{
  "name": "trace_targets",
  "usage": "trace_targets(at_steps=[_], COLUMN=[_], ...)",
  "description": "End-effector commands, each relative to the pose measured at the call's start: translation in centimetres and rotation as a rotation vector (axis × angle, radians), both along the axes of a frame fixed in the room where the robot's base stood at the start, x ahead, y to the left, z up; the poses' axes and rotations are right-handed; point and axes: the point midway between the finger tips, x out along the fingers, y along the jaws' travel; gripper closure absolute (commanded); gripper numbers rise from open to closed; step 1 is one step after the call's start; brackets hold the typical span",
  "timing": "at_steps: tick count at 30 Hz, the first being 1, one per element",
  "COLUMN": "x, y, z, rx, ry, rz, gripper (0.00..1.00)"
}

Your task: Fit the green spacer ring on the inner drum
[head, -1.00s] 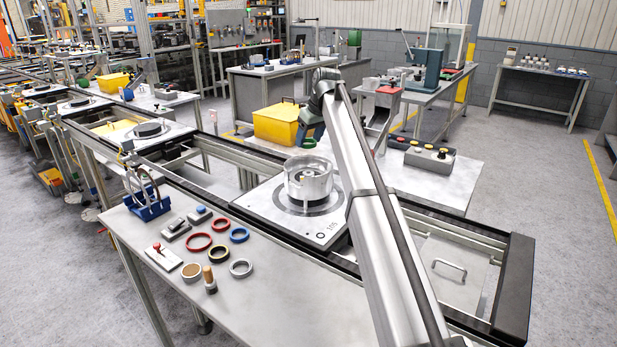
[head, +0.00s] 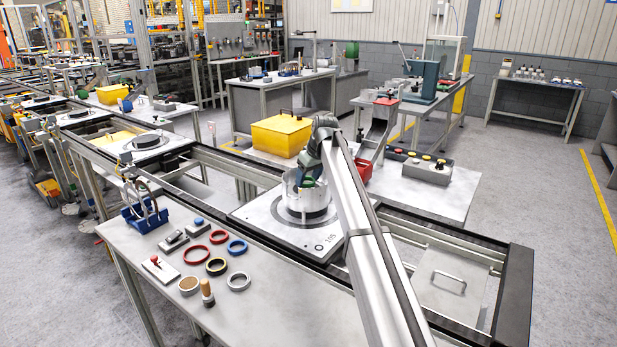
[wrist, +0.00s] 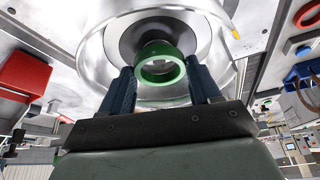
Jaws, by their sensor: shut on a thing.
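The green spacer ring (wrist: 160,78) sits between the two fingers of my gripper (wrist: 160,84) in the wrist view, and the jaws are shut on it. The silver round housing (head: 292,200) stands on a pale pallet plate (head: 262,219); its bright wall also fills the top of the wrist view (wrist: 92,48). A dark round part, which looks like the inner drum (wrist: 128,38), shows inside the housing behind the ring. In the head view my gripper (head: 308,178) is at the housing's open top. I cannot tell whether the ring touches the drum.
The front bench (head: 290,310) holds red rings (head: 196,255), a blue ring (head: 237,247), a grey ring (head: 239,281) and a blue rack (head: 146,219). A yellow bin (head: 280,136) and a button box (head: 428,170) stand behind the pallet. The bench's right part is bare.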

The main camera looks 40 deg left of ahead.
Motion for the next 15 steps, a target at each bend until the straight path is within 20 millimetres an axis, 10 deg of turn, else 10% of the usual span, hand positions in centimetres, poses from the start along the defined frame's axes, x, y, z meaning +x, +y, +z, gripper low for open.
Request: trace_targets(at_steps=[15], x=[0.00], y=[0.00], z=[-0.70], rx=[0.000], ry=[0.000], rz=[0.000], gripper=[0.66])
